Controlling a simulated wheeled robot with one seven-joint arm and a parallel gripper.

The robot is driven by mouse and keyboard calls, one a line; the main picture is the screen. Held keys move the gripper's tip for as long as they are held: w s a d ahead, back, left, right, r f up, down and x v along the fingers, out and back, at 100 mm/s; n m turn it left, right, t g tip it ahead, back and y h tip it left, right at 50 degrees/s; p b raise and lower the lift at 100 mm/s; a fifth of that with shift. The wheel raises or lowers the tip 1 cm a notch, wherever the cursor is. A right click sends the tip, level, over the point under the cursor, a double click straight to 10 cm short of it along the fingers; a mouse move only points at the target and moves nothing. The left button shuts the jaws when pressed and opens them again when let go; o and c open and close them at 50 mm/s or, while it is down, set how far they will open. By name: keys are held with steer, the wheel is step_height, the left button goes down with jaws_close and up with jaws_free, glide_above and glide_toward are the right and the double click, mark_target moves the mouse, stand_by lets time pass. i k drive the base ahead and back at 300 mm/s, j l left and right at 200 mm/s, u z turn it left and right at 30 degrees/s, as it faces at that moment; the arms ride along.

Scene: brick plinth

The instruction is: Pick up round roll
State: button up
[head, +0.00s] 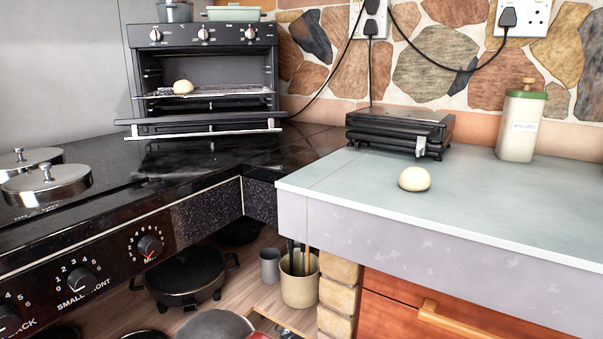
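A pale round roll (415,179) sits on the light grey-green counter (500,220), near its front edge and left of its middle. A second pale roll (183,87) sits on the wire rack (228,92) inside the small black oven (150,72) at the back left. The oven's door (205,127) is folded down open. My gripper does not show in the head view.
A black electric grill (400,131) stands behind the counter roll, and a biscuits jar (521,122) stands at the right. The black stove (120,205) with lidded plates (47,180) fills the left. The counter right of the roll is clear.

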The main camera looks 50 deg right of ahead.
mark_target(413, 178)
steer(key=z, duration=2.25)
